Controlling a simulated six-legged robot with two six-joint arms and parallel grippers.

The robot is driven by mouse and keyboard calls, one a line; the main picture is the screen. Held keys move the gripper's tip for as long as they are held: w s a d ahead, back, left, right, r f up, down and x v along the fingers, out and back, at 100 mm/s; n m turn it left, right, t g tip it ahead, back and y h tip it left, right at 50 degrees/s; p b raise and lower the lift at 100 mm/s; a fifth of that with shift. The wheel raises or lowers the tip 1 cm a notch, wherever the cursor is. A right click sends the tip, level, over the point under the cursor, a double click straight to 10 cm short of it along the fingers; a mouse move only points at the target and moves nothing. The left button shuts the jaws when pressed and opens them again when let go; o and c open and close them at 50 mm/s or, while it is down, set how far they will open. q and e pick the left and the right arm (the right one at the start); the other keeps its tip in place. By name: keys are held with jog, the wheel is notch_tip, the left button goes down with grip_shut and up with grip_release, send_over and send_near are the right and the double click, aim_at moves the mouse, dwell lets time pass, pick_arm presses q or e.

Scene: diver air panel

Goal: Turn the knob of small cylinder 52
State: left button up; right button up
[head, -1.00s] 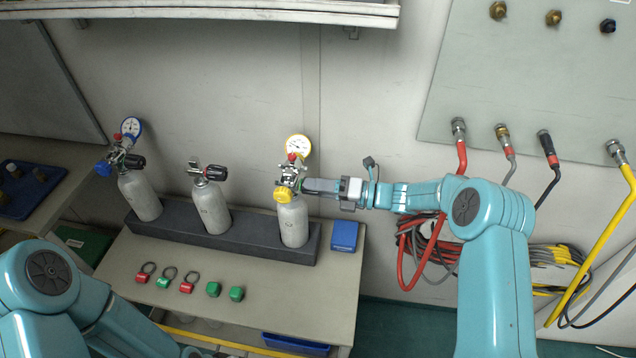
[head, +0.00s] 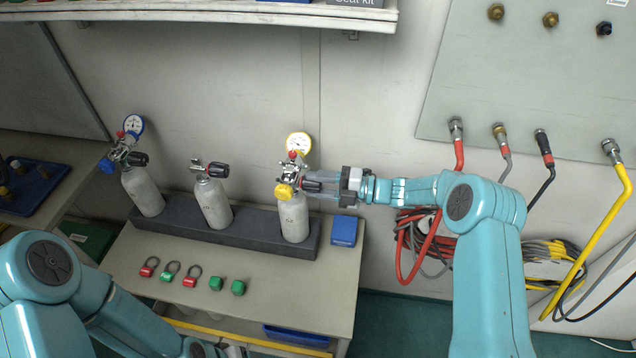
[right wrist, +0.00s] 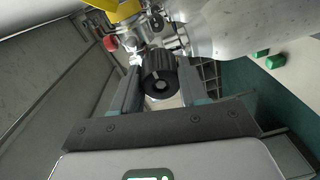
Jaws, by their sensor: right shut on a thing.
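Three grey cylinders stand in a dark rack (head: 165,232). The right one (head: 294,218) carries a yellow-rimmed gauge (head: 298,143), a yellow cap (head: 284,191) and a black knob (head: 312,186) on its right side. My right gripper (head: 318,186) reaches in from the right and is shut on this knob. In the right wrist view the ribbed black knob (right wrist: 160,82) sits between the two fingers. The number on the cylinder cannot be read, so I cannot tell whether it is 52.
The middle cylinder (head: 213,205) has a bare valve. The left cylinder (head: 143,193) has a blue-rimmed gauge. Several red and green tags lie on the bench (head: 270,290). A blue box (head: 344,230) stands right of the rack. Hoses hang at the right.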

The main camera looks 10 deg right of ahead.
jog(key=shift+f, duration=0.1)
dwell(0.3)
jog(key=o, duration=1.1)
jog(key=shift+c, duration=0.2)
jog(key=shift+d, duration=0.1)
jog(key=b+v, duration=0.3)
jog(key=v, duration=1.3)
